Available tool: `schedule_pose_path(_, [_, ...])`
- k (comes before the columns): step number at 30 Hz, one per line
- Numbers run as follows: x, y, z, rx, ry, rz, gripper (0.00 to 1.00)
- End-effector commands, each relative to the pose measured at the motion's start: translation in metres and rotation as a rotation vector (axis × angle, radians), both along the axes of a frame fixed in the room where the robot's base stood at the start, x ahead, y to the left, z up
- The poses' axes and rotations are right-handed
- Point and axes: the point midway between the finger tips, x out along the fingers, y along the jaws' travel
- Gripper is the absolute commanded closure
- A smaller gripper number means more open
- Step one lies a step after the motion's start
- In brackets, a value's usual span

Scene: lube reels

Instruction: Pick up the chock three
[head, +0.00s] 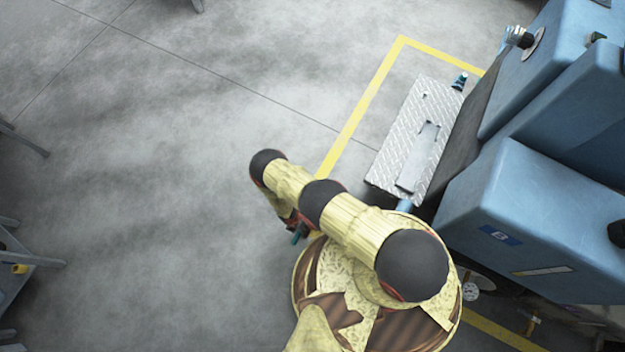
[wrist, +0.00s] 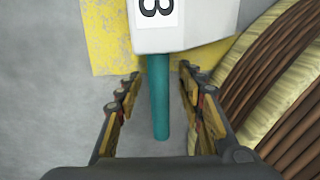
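The chock three is a pale grey-white block (wrist: 200,28) with a white label bearing a dark, partly cut-off 3, at the top of the wrist view. Its teal rod-like handle (wrist: 159,105) points down from the block toward my palm. My gripper (wrist: 158,76) is open, with one finger on each side of the handle and a visible gap on both sides. In the head view, a bit of teal handle (head: 299,233) shows beside my arm's end; the block is hidden under the arm, and the fingers are not clear there.
My rounded base is close at the right in the wrist view. A yellow floor line (head: 362,105) runs past a diamond-plate step (head: 397,155) and large blue tanks (head: 535,215). A grey cart (head: 25,265) stands at the left. The floor between is clear.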

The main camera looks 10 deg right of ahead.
Motion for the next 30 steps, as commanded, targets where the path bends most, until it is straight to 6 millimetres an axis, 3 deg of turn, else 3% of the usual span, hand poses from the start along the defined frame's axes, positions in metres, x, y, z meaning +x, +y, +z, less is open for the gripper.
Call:
schedule_pose_path(5, [0.0007,0.0004,0.001,0.001,-0.001,0.0,0.62])
schedule_pose_path(25, [0.0006,0.0004,0.001,0.001,-0.001,0.0,0.99])
schedule_pose_path(30, [0.0007,0.0004,0.001,0.001,-0.001,-0.001,1.0])
